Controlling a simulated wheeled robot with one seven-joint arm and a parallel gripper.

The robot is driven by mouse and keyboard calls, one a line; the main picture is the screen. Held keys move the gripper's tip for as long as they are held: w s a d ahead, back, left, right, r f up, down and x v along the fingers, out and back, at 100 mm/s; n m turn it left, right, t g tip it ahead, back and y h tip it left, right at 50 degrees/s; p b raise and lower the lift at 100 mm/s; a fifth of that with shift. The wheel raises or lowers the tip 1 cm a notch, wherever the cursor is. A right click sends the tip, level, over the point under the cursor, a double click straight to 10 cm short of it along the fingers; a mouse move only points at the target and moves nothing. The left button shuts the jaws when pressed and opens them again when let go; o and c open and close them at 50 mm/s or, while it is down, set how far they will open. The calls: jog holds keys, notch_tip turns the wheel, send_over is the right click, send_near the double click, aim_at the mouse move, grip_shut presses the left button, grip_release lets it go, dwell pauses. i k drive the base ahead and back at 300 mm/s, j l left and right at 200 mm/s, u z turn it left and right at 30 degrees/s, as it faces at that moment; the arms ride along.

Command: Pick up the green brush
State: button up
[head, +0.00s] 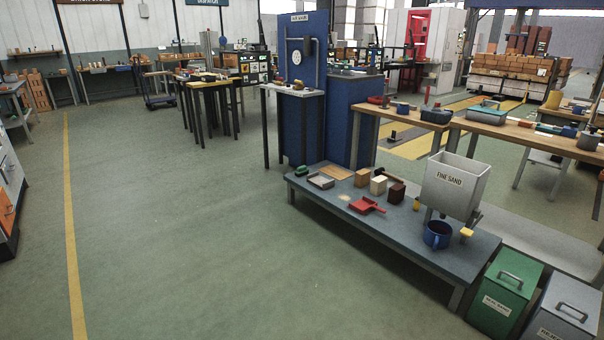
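A small green item (302,170) with a dark underside, which looks like the green brush, lies at the far left end of a low grey-blue table (420,252). It is small in the picture, so its bristles cannot be made out clearly. A grey tray (321,181) lies just in front of it to the right. My gripper is not in the head view.
The low table also bears several blocks (378,185), a red dustpan (367,205), a blue mug (437,234) and a "FINE SAND" hopper (454,184). Lidded bins (505,291) stand at right. A blue cabinet (302,90) stands behind. The floor (200,240) at left is clear.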

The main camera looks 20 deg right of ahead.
aim_at(303, 170)
jog(key=z, duration=0.3)
jog(key=i, duration=4.9)
jog(key=i+l+u, duration=0.1)
jog(key=i, duration=0.9)
jog(key=i+l+u, duration=0.15)
jog(key=i, duration=0.15)
